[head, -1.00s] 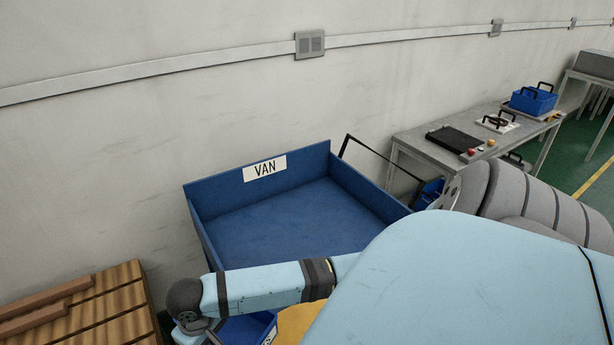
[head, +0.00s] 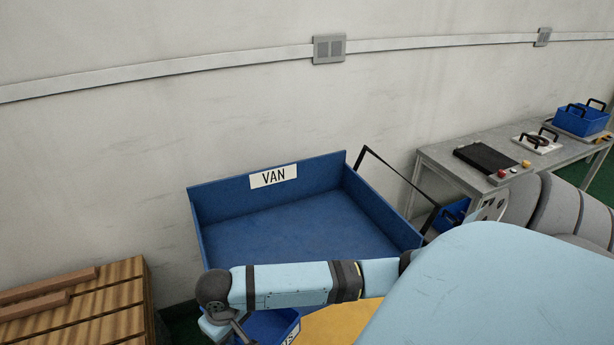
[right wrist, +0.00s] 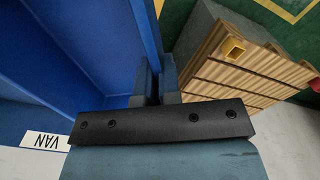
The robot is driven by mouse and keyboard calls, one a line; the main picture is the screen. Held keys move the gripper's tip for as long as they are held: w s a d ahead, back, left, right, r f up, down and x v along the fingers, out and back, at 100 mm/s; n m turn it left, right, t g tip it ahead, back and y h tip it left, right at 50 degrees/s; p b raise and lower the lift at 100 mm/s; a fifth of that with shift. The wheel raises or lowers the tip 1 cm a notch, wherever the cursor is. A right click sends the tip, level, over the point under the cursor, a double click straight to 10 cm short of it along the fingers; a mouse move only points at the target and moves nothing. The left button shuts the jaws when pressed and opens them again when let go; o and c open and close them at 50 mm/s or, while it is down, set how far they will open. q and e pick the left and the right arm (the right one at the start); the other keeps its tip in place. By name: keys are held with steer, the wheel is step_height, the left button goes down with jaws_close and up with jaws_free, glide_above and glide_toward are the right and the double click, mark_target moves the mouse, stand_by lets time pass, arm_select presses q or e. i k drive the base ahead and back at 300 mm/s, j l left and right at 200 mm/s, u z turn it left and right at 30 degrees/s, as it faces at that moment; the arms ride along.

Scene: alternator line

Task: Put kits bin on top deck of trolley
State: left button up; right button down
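The kits bin (head: 272,327) is blue with a partly hidden label, low in the picture at the deck's near side. My right gripper (head: 238,330) is at the bin's left side. In the right wrist view, the fingers of my right gripper (right wrist: 157,82) are close together on a blue wall, apparently the bin's. The bin's lower part is hidden. My left gripper is out of view.
A slatted wooden pallet stack (head: 80,305) stands left of the trolley. A black handle (head: 400,185) rises at the deck's right. A grey bench (head: 440,160) with a blue tote (head: 582,121) stands farther right. A yellow surface (head: 345,320) shows below my arm.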

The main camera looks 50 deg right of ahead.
mark_target(306, 258)
steer(key=k+l, duration=0.1)
steer(key=l, duration=1.65)
steer(key=i+u, duration=0.05)
steer(key=i, duration=0.05)
